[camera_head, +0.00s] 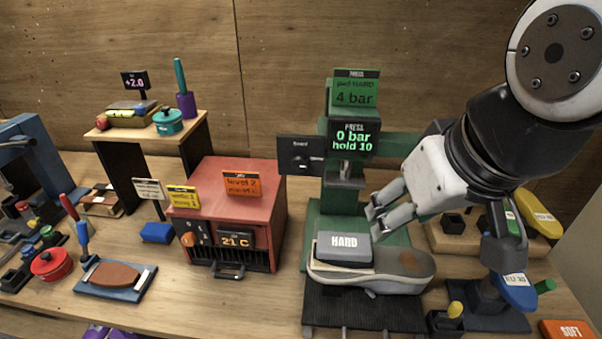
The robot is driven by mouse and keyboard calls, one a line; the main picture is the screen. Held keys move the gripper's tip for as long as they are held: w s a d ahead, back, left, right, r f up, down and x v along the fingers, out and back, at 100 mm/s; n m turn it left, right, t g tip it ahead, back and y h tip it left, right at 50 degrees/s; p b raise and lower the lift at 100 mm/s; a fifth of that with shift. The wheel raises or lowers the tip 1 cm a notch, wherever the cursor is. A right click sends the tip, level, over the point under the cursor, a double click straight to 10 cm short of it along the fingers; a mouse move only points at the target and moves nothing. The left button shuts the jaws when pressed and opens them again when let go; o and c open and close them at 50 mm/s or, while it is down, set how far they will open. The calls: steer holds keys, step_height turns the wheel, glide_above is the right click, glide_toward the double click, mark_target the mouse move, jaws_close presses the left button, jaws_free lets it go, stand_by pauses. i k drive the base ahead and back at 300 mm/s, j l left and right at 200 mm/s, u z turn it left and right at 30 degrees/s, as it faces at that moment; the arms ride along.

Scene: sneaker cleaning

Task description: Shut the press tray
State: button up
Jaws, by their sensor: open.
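The green press (340,204) stands at the centre right, its display reading "0 bar hold 10". Its dark ribbed tray (350,312) sticks out in front, toward the near edge of the table. A grey shoe (405,264) lies across the tray, with a grey pad marked HARD (343,246) on its left part. My gripper (372,222) is open and empty, coming in from the upper right. In the picture its fingertips are just above the shoe and right of the pad; whether they touch anything I cannot tell.
A red heater box (240,190) showing 21 C stands left of the press. A blue shoe stand (490,312) and a small black holder (445,322) are close to the tray's right. An orange SOFT pad (567,331) lies at the lower right corner. Bare table shows between heater and tray.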

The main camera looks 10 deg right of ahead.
mark_target(385, 298)
steer(key=k+l+z, duration=0.1)
steer(key=l, duration=0.25)
steer(key=k+l+z, duration=0.15)
steer(key=l, duration=0.25)
steer(key=k+l+z, duration=0.1)
steer(key=k+l, duration=0.2)
steer(key=l, duration=0.1)
